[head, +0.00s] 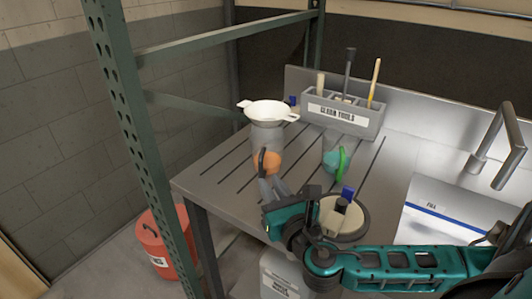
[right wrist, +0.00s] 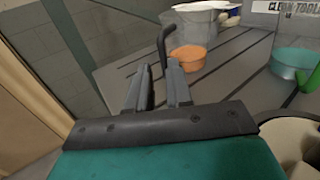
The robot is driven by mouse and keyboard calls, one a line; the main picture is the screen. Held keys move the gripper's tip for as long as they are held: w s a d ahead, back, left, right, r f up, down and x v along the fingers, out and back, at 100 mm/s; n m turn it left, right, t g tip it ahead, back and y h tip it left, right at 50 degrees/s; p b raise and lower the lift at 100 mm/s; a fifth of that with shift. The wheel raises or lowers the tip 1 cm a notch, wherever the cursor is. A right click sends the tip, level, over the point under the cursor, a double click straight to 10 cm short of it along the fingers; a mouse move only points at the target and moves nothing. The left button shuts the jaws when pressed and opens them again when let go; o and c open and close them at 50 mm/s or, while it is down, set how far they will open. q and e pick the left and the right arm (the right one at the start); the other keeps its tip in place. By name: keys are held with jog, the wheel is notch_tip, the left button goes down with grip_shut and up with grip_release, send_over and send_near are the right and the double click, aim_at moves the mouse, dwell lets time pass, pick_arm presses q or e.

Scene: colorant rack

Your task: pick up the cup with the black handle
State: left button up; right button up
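My right gripper (head: 268,186) is at the handle side of the cup. In the right wrist view its fingertips (right wrist: 157,66) are apart, with the handle's lower end seen between them. I cannot tell whether they touch it. My left gripper is not in view.
Behind are a white strainer (head: 267,112) on a grey container and a grey tool holder (head: 343,119). A green rack post (head: 135,130) rises at left. A round container (head: 352,222) sits beside my right gripper.

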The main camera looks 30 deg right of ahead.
aim_at(261, 169)
jog(key=x, duration=0.7)
jog(key=shift+w+d, duration=0.2)
jog(key=shift+w, duration=0.05)
jog(key=shift+c, duration=0.2)
grip_shut()
